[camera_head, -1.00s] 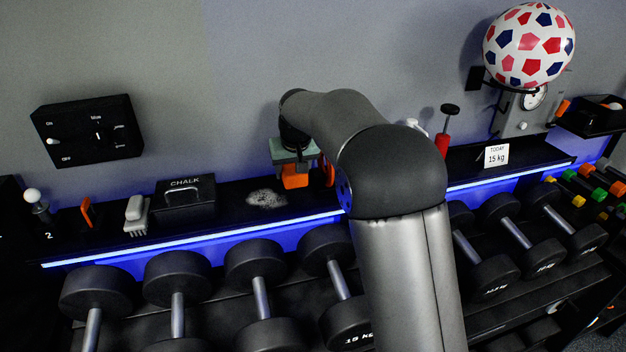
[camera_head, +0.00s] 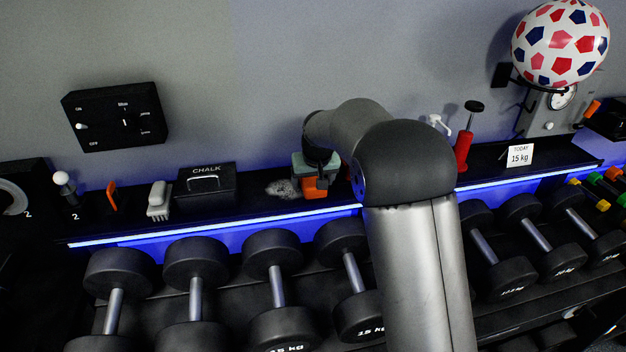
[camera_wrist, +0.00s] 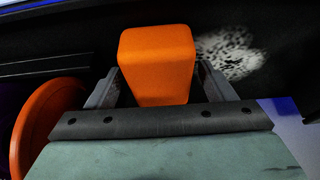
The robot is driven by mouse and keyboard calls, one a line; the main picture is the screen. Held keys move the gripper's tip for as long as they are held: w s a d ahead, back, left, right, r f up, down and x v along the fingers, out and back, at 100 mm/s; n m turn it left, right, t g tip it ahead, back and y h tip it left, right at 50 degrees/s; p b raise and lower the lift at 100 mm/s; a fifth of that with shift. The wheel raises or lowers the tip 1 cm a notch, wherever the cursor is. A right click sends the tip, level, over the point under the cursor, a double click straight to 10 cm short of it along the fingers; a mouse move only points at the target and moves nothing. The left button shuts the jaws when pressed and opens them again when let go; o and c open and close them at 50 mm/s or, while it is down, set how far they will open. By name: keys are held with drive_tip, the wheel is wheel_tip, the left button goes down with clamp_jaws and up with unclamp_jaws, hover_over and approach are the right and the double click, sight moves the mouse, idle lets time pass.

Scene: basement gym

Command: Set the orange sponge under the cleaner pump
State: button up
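The orange sponge (camera_head: 317,187), a block, is between the two fingers of my gripper (camera_wrist: 158,90), which is shut on it in the wrist view. In the head view my gripper (camera_head: 318,172) points down at the wall shelf, just right of the white foam patch (camera_head: 283,188). I cannot tell whether the sponge touches the shelf. A white pump-like top (camera_head: 438,122) shows behind my arm at the back of the shelf. It may be the cleaner pump; its lower part is hidden by my arm.
The black shelf (camera_head: 245,207) also holds a chalk box (camera_head: 207,187), a brush (camera_head: 158,200) and a red hand pump (camera_head: 464,140). A round orange thing (camera_wrist: 42,125) stands close beside my gripper. Dumbbells (camera_head: 272,285) line the rack below.

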drive_tip(key=shift+r, duration=0.1)
drive_tip(key=shift+r, duration=0.25)
drive_tip(key=b+v, duration=0.2)
drive_tip(key=v, duration=1)
drive_tip(key=s+d+f, duration=0.2)
drive_tip(key=s+d, duration=0.2)
drive_tip(key=s, duration=0.4)
drive_tip(key=s+d+f+m+g, duration=0.1)
drive_tip(key=s+d+f, duration=0.1)
drive_tip(key=s+d, duration=0.3)
drive_tip(key=s, duration=0.3)
drive_tip(key=shift+s+d+h, duration=0.3)
drive_tip(key=shift+d, duration=0.05)
drive_tip(key=shift+o, duration=0.4)
drive_tip(key=s+d+f, duration=0.1)
drive_tip(key=s+f, duration=0.2)
drive_tip(key=s, duration=0.3)
drive_tip(key=s+d+f+m+g, duration=0.1)
drive_tip(key=s+d+f, duration=0.1)
drive_tip(key=s, duration=0.5)
drive_tip(key=s+d+f+g, duration=0.1)
drive_tip(key=s+d+f, duration=0.1)
drive_tip(key=s, duration=0.5)
drive_tip(key=shift+f+m, duration=0.3)
drive_tip(key=shift+f, duration=0.6)
